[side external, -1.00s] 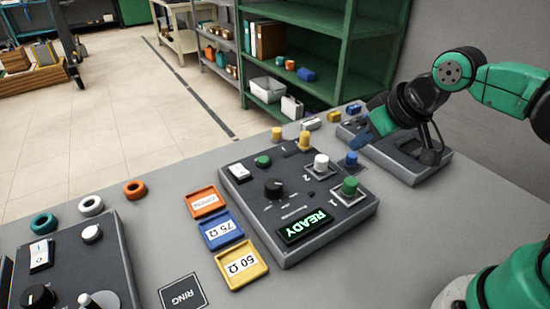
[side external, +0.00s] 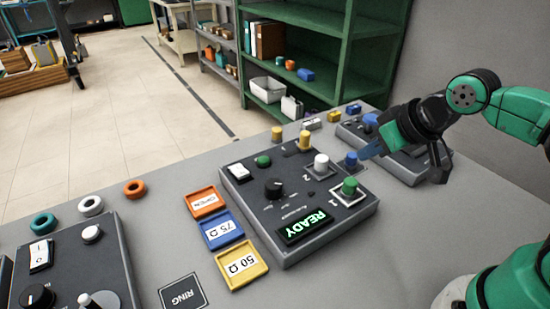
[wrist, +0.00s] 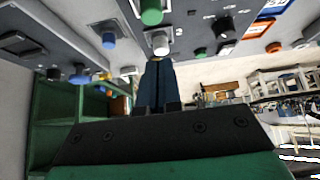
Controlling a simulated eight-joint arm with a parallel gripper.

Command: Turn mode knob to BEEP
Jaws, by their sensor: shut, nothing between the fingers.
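The black mode knob (side external: 274,188) sits on the middle grey panel (side external: 247,203), whose display (side external: 305,227) reads READY. Its lettering is too small to read, so I cannot tell its setting. In the wrist view a black knob (wrist: 227,48), apparently the same one, shows right of the fingers. My gripper (side external: 368,151) is at the panel's right side, near the blue plug, well away from the mode knob. Its fingers (wrist: 160,70) are shut and empty, with tips pointing toward the white plug in the wrist view.
A white plug (side external: 321,162), a green plug (side external: 349,186) and a yellow plug (side external: 304,141) stand up from the panel. A blue plug (side external: 351,159) stands just beyond its right edge. Coloured trays (side external: 243,265) lie left of it. A second panel (side external: 68,266) is at front left.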

